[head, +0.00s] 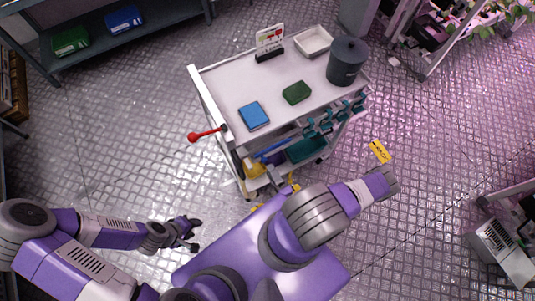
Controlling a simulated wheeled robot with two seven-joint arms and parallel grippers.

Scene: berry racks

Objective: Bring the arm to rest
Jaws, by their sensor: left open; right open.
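My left gripper (194,233) is open and empty. Its dark fingers are spread over the bare floor, to the left of and nearer than the cart (222,94). My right arm reaches out to the right, past the cart's near right corner. Its dark end, with the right gripper (392,181), is over the floor, apart from the cart and holding nothing that I can see. The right gripper's fingers are small and hard to make out from above.
The cart top holds a blue box (254,115), a green box (296,93), a dark bin (346,62), a white tray (313,41) and a sign (270,42). A red-tipped handle (205,135) sticks out left. A yellow floor tag (380,152) lies near my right gripper.

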